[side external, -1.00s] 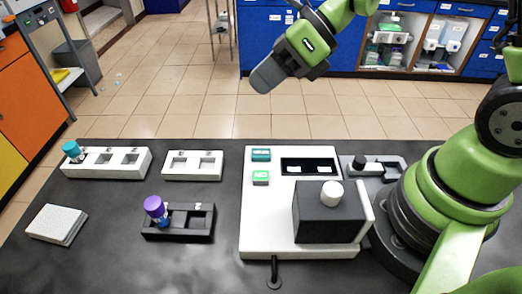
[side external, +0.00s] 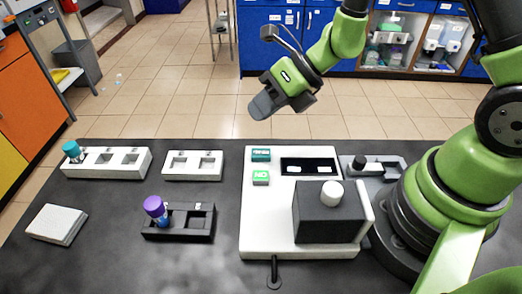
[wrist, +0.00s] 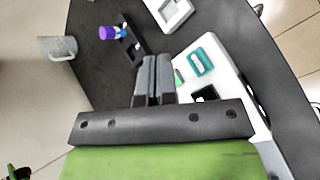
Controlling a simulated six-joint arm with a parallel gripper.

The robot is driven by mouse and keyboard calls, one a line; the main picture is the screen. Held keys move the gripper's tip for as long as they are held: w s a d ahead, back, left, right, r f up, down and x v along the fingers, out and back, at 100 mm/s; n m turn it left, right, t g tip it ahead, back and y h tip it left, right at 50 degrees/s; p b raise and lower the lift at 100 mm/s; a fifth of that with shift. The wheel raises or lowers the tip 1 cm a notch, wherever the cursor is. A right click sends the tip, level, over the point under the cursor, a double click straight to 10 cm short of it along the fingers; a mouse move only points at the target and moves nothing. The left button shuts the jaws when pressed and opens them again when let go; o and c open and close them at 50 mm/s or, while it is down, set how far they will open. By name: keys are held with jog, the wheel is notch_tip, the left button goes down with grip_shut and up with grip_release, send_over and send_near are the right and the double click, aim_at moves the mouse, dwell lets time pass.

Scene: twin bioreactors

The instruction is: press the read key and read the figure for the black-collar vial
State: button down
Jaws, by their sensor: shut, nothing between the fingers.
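My gripper (side external: 260,108) is shut and empty, in the air above and beyond the far edge of the bench in the side view. Its fingers also show in the wrist view (wrist: 153,80). The white instrument (side external: 252,228) carries a teal key (side external: 260,154) and a lettered green key (side external: 261,177), also seen as teal (wrist: 200,62) and green (wrist: 179,78) in the wrist view. Beside them is a dark window (side external: 310,161) with pale marks, too small to read. A black-topped item (side external: 361,162) lies in a grey holder (side external: 392,172); whether it is the black-collar vial I cannot tell.
A black housing (side external: 325,220) with a white knob (side external: 331,193) stands on the instrument. A purple-capped vial (side external: 155,208) leans in a black rack (side external: 180,235). A teal-capped vial (side external: 72,150) is in a white rack (side external: 105,170). An empty white rack (side external: 192,174) and white stack (side external: 55,224) are left.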

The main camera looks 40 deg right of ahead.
aim_at(262, 150)
jog(key=shift+f, duration=3.2)
jog(key=shift+f, duration=0.4)
jog(key=shift+f, duration=0.4)
jog(key=shift+r, duration=0.85)
jog(key=shift+r, duration=2.5)
